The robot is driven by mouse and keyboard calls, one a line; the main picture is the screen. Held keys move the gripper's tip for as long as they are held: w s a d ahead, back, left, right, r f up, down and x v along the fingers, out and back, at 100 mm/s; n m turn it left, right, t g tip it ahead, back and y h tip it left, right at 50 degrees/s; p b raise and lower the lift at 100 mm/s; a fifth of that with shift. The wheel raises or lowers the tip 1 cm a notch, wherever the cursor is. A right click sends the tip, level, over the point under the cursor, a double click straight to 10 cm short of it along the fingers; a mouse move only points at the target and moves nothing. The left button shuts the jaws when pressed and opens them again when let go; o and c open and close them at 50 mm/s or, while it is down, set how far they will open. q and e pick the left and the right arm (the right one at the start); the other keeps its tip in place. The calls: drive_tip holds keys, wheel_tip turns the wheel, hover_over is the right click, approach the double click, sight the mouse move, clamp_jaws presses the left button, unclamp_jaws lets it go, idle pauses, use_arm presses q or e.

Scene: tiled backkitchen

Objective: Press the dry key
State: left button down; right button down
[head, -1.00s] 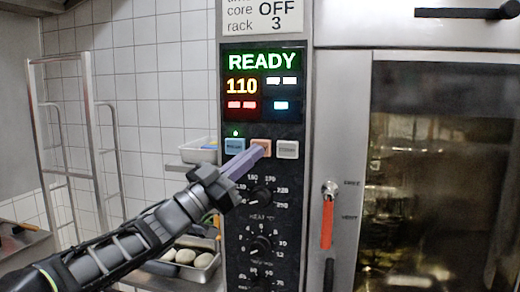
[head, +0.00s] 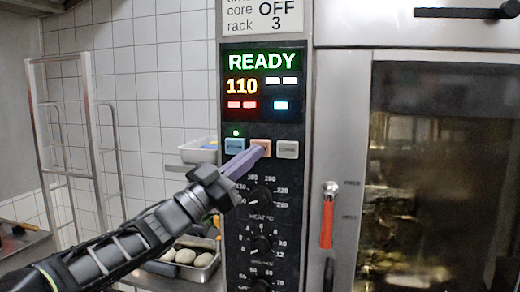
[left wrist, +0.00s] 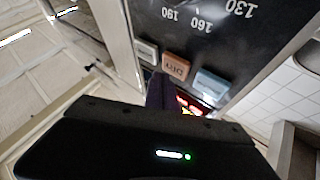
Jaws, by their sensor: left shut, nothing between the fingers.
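A row of three keys sits on the black oven panel under the display: a blue key (head: 235,146), an orange key (head: 261,144) and a grey key (head: 288,149). In the left wrist view the orange key (left wrist: 175,67) lies between the grey key (left wrist: 147,52) and the blue key (left wrist: 211,84); its lettering looks like DRY, upside down. My left gripper (head: 257,153) is shut and empty, its purple fingertips at the lower part of the orange key. I cannot tell whether they touch it. The fingers also show in the left wrist view (left wrist: 160,92). My right gripper is not in view.
The display (head: 262,84) reads READY and 110. A small green lamp (head: 236,133) is lit above the blue key. Dials (head: 261,196) sit below the keys. The glass oven door (head: 430,180) with a red handle (head: 327,222) is on the right. A tray of pale round items (head: 187,257) stands lower left.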

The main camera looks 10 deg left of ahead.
use_arm(q)
drive_tip(key=shift+w, duration=0.15)
drive_tip(key=shift+w, duration=0.3)
drive_tip(key=shift+w+p, duration=0.35)
drive_tip(key=shift+w, duration=0.05)
idle(0.9)
drive_tip(key=shift+s, duration=0.1)
drive_tip(key=shift+s+f+b, duration=0.1)
drive_tip(key=shift+s+b, duration=0.2)
drive_tip(key=shift+b, duration=0.05)
drive_tip(key=shift+s, duration=0.45)
